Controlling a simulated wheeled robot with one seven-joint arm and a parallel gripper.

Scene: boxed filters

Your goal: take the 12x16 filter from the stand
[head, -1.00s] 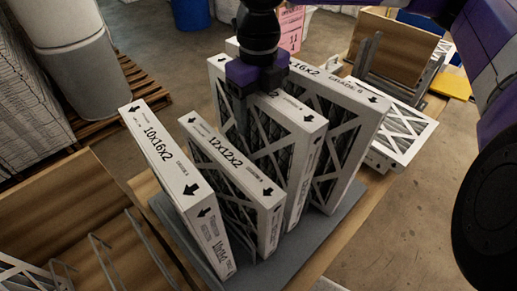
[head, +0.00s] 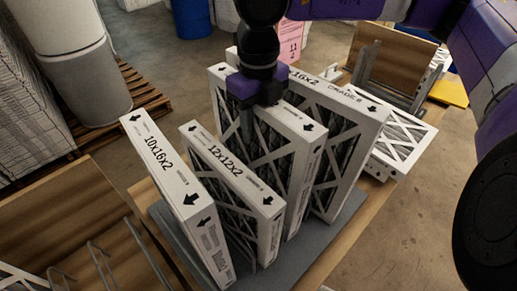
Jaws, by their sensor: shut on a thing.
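My gripper (head: 252,112) points down over a white-framed filter (head: 301,121) with dark pleats, the third from the left on the stand (head: 333,231). It is shut on this filter's top edge, one finger showing on the near face. My gripper covers this filter's size label. The filter stands upright among the others; whether its base touches the stand is hidden. Left of it are a shorter filter marked 12x12x2 (head: 232,164) and one marked 10x16x2 (head: 166,165). Behind it on the right is a larger filter ending in "16x2" (head: 350,97); its first digits are hidden.
The neighbouring filters stand close on both sides. More filters (head: 397,138) lie at the right by a brown board (head: 395,60). A wire rack (head: 105,262) is at lower left. A pallet (head: 140,92), a blue bin (head: 192,16) and a pink sign (head: 290,38) are behind.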

